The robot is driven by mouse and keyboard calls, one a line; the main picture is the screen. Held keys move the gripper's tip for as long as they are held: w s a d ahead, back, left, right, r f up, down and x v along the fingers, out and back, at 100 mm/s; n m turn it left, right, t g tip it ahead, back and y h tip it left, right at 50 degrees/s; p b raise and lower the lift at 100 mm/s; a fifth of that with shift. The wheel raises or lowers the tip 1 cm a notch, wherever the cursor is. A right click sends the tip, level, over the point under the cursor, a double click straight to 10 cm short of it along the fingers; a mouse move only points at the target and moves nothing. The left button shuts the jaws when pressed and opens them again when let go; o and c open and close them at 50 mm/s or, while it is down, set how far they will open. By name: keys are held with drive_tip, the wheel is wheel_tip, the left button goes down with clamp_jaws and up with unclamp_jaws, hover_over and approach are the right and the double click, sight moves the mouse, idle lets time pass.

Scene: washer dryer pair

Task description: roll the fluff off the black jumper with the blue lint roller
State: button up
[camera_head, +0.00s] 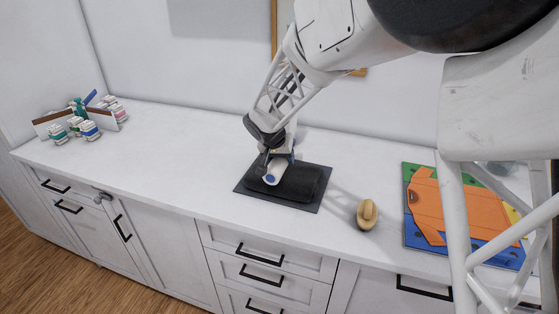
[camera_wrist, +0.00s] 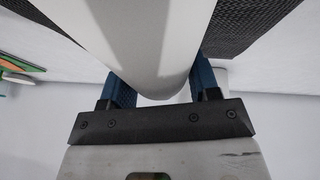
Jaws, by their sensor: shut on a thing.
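The black jumper (camera_head: 306,184) lies folded on a dark grey mat (camera_head: 248,189) on the white counter. My gripper (camera_head: 277,160) is over the jumper, shut on the lint roller (camera_head: 271,180), whose white roll and blue end show in the head view. In the wrist view the white roll (camera_wrist: 150,40) fills the middle between the blue finger pads, with dark textured cloth or mat behind it. The roller is at or just above the jumper's near left part; I cannot tell whether they touch. I see no fluff. The roller's handle is mostly hidden by my gripper.
A wooden brush-like object (camera_head: 367,213) stands right of the mat. Further right, an orange garment (camera_head: 455,210) lies on a multicoloured board (camera_head: 413,236). Several small bottles (camera_head: 88,129) and a brown-edged holder are at the far left. The counter between is clear.

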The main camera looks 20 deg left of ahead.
drive_tip(key=shift+w+d, duration=0.1)
drive_tip(key=shift+w, duration=4.15)
drive_tip(key=shift+r, duration=3.9)
